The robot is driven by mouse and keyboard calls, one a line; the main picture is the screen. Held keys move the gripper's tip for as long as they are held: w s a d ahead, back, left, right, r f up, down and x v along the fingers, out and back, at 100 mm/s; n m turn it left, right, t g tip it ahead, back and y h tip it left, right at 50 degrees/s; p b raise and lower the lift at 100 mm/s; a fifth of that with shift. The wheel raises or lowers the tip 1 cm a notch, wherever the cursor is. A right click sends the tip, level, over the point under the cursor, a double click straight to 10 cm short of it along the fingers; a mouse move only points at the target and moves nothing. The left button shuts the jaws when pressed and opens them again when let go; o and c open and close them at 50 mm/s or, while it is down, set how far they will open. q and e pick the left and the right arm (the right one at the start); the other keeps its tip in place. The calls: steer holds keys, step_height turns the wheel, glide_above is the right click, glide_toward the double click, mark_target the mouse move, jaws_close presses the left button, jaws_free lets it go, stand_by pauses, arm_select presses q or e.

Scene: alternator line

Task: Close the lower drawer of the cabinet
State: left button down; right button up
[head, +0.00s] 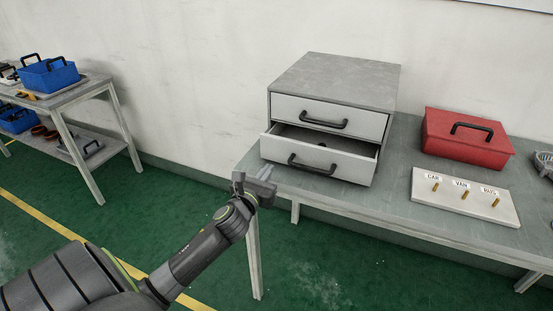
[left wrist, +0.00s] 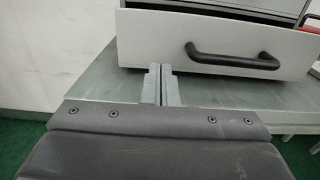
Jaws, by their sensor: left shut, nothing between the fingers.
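The grey cabinet (head: 335,80) stands on the table with two white-fronted drawers. Its upper drawer (head: 310,113) is shut. Its lower drawer (head: 335,165) is pulled partly out, and a small dark item shows inside. The lower drawer's black handle (head: 312,163) also shows in the left wrist view (left wrist: 230,61). My left gripper (head: 265,173) is shut and empty near the table's left edge, in front of the lower drawer's left side. In the left wrist view its fingertips (left wrist: 159,70) point at the drawer front, left of the handle; I cannot tell whether they touch it. My right gripper is not in view.
A red toolbox (head: 467,138) and a white board with labelled pegs (head: 465,202) stand on the table (head: 400,200) right of the cabinet. A shelf table (head: 85,92) with blue bins stands at the far left. Green floor lies open between the tables.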

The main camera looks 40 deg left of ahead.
mark_target(280, 153)
arm_select(q)
steer(key=x, duration=0.5)
steer(key=shift+w, duration=0.4)
steer(key=shift+w+a, duration=0.1)
steer(key=shift+w, duration=0.1)
steer(key=shift+w+a, duration=0.15)
steer(key=shift+w, duration=0.3)
steer(key=x, duration=0.7)
steer(key=shift+w, duration=0.15)
